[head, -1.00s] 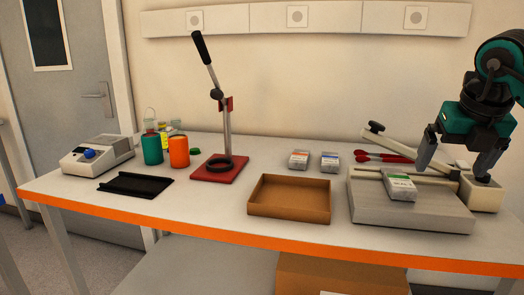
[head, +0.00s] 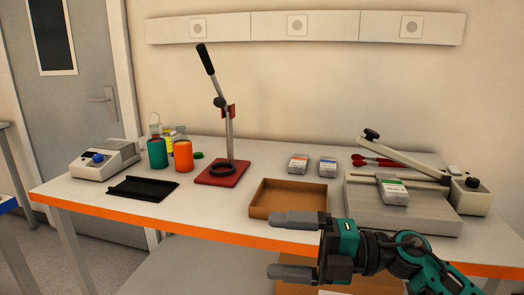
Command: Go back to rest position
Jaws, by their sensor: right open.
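My right gripper (head: 290,246) is open and empty. It shows at the lower middle of the head view, with its fingers pointing left, in front of the table's orange front edge and the brown tray (head: 262,212). The arm comes in from the lower right. A small labelled box with a green stripe (head: 393,192) lies on the grey platform (head: 364,217) at the right, apart from the gripper. My left gripper is not in view.
Two more small boxes, orange-striped (head: 298,164) and blue-striped (head: 327,167), lie behind the tray. A lever press (head: 222,174) stands mid-table. Green (head: 157,153) and orange (head: 183,156) containers, a black tray (head: 142,189) and a white device (head: 104,161) are at the left.

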